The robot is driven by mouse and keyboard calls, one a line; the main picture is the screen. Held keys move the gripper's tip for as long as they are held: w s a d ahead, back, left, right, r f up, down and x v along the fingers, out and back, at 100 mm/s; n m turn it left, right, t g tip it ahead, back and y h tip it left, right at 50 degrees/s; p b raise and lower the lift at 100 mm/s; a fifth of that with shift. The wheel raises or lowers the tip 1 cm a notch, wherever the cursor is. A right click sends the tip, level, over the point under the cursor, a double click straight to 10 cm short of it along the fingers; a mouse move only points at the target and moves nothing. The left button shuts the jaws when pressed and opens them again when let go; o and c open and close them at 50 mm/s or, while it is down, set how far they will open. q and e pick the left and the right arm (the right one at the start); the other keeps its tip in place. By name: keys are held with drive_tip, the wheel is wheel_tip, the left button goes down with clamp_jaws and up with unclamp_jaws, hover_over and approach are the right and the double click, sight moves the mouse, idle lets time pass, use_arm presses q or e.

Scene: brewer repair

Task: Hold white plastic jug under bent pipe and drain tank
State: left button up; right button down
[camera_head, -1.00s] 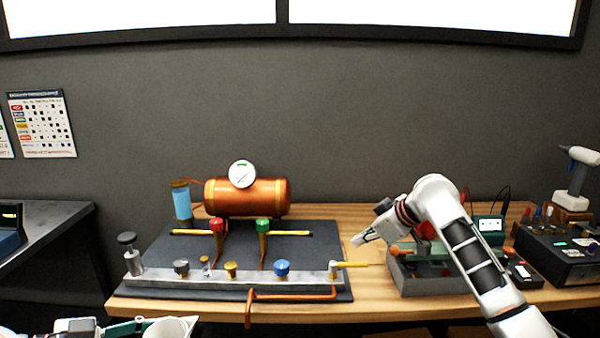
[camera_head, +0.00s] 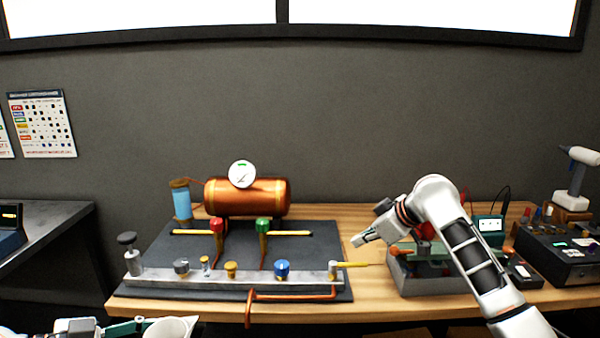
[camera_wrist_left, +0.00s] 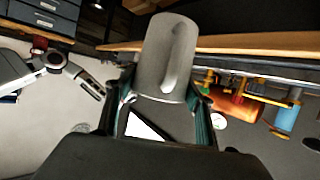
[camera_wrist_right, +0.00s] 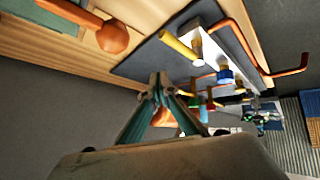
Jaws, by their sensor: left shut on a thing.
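The white plastic jug (camera_head: 172,328) is at the bottom edge of the head view, mostly cut off. My left gripper (camera_head: 138,325) is shut on it, and the left wrist view shows the jug (camera_wrist_left: 167,58) between the two fingers. The bent copper pipe (camera_head: 248,312) hangs over the table's front edge, to the right of the jug and apart from it. The copper tank (camera_head: 246,198) with a round gauge (camera_head: 242,174) lies behind the manifold. My right gripper (camera_head: 365,240) is shut and empty above the table, right of the manifold; its fingertips meet in the right wrist view (camera_wrist_right: 159,82).
The metal manifold (camera_head: 215,279) carries several knobs and stands on a dark mat (camera_head: 300,250). A yellow lever (camera_head: 355,264) sticks out at its right end. A grey toolbox (camera_head: 425,285) and a black control box (camera_head: 560,255) stand at right. A dark bench (camera_head: 45,225) is at left.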

idle(0.5)
use_arm(q)
drive_tip(key=s+d+f, duration=0.3)
drive_tip(key=d+f, duration=0.9)
drive_tip(key=d, duration=0.1)
drive_tip(key=w, duration=1.3)
drive_tip(key=shift+a, duration=0.2)
drive_tip(key=shift+f, duration=0.1)
use_arm(e)
drive_tip(key=shift+f, duration=2.35)
drive_tip(key=shift+s, duration=0.1)
